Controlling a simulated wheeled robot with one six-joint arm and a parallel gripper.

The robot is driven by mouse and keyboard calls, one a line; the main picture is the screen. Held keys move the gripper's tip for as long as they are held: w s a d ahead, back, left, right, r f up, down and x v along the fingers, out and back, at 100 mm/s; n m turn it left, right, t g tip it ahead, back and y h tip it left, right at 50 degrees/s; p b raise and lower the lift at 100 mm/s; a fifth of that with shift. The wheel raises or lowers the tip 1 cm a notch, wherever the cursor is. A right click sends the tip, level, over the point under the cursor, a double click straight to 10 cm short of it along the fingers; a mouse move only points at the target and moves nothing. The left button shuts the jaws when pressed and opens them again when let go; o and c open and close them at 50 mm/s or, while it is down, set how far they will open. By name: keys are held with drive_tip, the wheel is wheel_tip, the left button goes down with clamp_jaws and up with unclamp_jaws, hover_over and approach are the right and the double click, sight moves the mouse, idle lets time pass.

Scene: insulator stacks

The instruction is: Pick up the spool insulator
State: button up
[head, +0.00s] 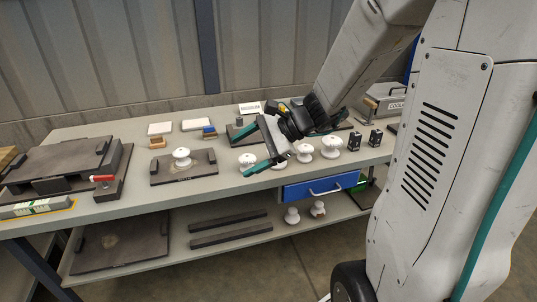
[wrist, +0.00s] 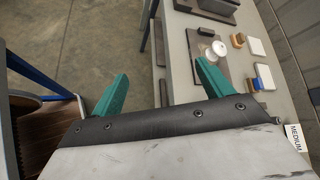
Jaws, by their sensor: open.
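Several white insulators stand on the workbench in the head view. One (head: 182,157) is on a dark plate (head: 161,175), left of my gripper. I cannot tell which is the spool insulator. My gripper (head: 239,160) hangs over the bench, its teal fingers apart and empty. In the wrist view my gripper (wrist: 162,69) is open, with nothing between the fingers; white insulator shapes (wrist: 217,50) show beyond the right finger.
A dark fixture with a red-handled clamp (head: 103,180) is at the bench's left. Small black boxes (head: 375,137) are at the right. A blue drawer (head: 320,186) and lower shelf (head: 205,245) are beneath. A wall stands behind.

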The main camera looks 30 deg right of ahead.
drive_tip(key=w+d+f+m+t+h, duration=0.1)
drive_tip(key=w+d+f+m+t, duration=0.1)
drive_tip(key=d+m, duration=0.3)
drive_tip(key=w+d+f+m+t+h, duration=0.2)
drive_tip(key=w+d+f+m, duration=0.1)
drive_tip(key=d, duration=0.5)
drive_tip(key=w+d+f+m+t+h, duration=0.2)
drive_tip(key=d+f+m, duration=0.4)
drive_tip(key=shift+w+d+m+t, duration=0.3)
drive_tip(key=shift+w+t, duration=0.1)
drive_tip(key=shift+w+f, duration=0.15)
drive_tip(key=shift+w, duration=0.1)
drive_tip(key=x, duration=0.7)
drive_tip(key=shift+d+f, duration=0.2)
drive_tip(key=c, duration=1)
